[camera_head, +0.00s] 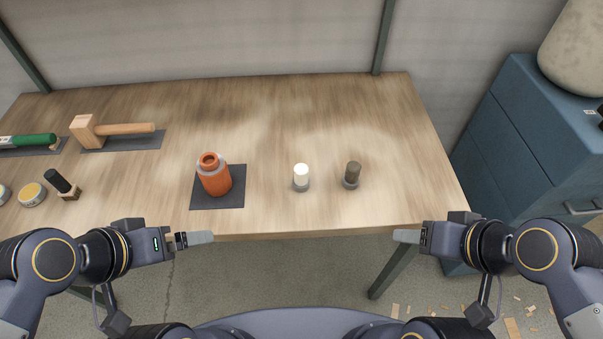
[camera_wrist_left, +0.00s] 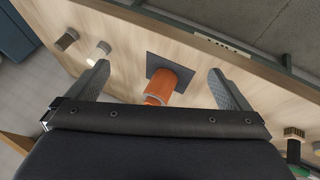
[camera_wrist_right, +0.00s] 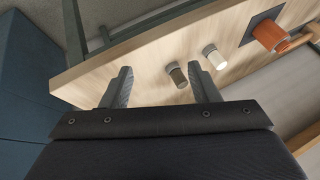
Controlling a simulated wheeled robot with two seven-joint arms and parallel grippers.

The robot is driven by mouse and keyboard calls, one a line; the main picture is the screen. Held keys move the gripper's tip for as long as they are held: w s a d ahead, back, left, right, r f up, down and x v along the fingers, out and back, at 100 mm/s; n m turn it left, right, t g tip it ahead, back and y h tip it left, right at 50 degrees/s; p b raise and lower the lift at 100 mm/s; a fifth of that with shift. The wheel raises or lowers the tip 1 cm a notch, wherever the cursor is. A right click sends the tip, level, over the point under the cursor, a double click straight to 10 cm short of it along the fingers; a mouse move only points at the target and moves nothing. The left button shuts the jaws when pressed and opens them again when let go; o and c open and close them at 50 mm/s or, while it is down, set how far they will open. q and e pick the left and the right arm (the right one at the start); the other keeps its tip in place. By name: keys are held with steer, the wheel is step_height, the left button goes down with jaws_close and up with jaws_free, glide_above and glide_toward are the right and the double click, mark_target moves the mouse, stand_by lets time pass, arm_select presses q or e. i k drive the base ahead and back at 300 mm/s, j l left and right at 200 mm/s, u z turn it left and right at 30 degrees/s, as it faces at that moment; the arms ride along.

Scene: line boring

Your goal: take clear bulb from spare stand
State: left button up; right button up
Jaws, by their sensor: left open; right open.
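Two small bulb-like pieces stand upright on short grey round stands near the table's front edge. The left one is a white piece (camera_head: 301,173), also in the right wrist view (camera_wrist_right: 215,59). The right one is a dark brownish piece (camera_head: 353,171), also in the right wrist view (camera_wrist_right: 177,75). I cannot tell which is the clear bulb. My left gripper (camera_head: 203,238) is open and empty, in front of the table edge, left of both pieces. My right gripper (camera_head: 404,236) is open and empty, in front of the edge, right of both.
An orange bottle-like object (camera_head: 213,177) stands on a dark square mat (camera_head: 232,198). A wooden mallet (camera_head: 115,129), a green-handled tool (camera_head: 34,140), a stamp-like piece (camera_head: 63,186) and a round tin (camera_head: 32,194) lie left. A blue cabinet (camera_head: 510,130) stands right. The table's middle back is clear.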

mark_target(300, 171)
steer(key=l+u, duration=0.1)
steer(key=u, duration=0.35)
steer(key=l+u, duration=0.1)
steer(key=u, duration=0.35)
steer(key=l+u, duration=0.1)
steer(key=u, duration=0.35)
steer(key=k+u, duration=0.1)
steer(key=u, duration=0.4)
steer(key=l+u, duration=0.15)
steer(key=u, duration=0.3)
steer(key=k+l, duration=0.3)
steer(key=k, duration=0.25)
steer(key=k+l, duration=0.35)
steer(key=k, duration=0.2)
steer(key=i, duration=0.55)
